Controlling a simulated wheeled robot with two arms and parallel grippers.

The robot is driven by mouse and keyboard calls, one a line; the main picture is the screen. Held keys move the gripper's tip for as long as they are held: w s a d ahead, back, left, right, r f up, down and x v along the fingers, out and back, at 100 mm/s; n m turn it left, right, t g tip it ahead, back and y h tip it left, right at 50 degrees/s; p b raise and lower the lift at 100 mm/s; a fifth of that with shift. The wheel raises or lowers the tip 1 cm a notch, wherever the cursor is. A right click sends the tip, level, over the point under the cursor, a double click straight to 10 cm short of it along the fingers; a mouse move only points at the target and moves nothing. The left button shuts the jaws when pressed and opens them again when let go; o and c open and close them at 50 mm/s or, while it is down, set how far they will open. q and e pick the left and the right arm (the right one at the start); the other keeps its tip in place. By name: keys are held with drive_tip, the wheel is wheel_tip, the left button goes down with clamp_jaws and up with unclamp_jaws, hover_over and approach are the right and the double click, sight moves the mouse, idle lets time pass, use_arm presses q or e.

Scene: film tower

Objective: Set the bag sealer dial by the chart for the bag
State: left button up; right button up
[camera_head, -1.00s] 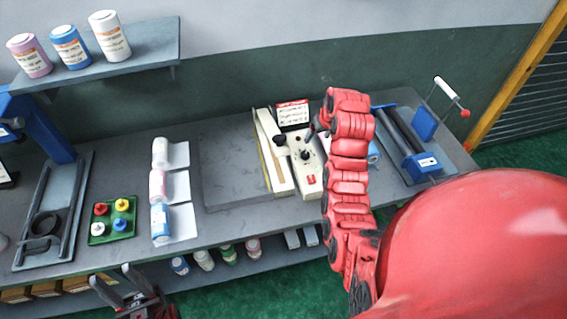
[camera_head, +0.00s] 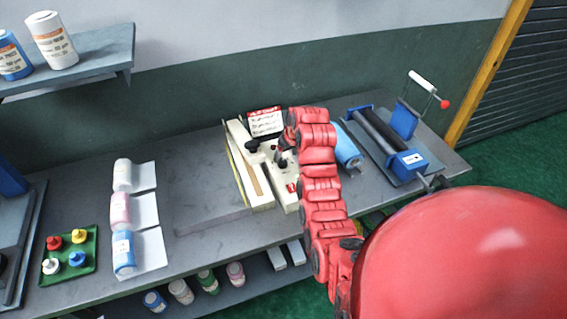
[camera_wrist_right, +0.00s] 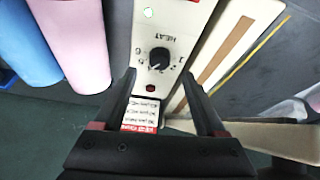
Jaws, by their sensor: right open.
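The cream bag sealer (camera_head: 256,192) stands on the bench, with a wooden strip along its long arm. Its black heat dial (camera_wrist_right: 159,57) shows in the right wrist view on the cream panel, under the word HEAT, with a red spot below and a lit green light above. The dial's pale mark points toward the lower left there. My right gripper (camera_wrist_right: 159,76) is open, its fingers on either side of the dial's line and apart from it. The chart (camera_head: 266,122) stands behind the sealer; it also shows in the right wrist view (camera_wrist_right: 142,113), its small print unreadable. My left gripper is out of view.
A blue roll (camera_head: 347,146) lies right of the sealer; a pink roll (camera_wrist_right: 75,42) shows beside it in the wrist view. A roller device (camera_head: 385,138) stands farther right. Rolls on white sheets (camera_head: 148,207) and a green tray (camera_head: 88,262) are left.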

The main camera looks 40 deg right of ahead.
sight(283, 162)
drive_tip(key=shift+p+x, duration=0.9)
drive_tip(key=shift+x, duration=1.9)
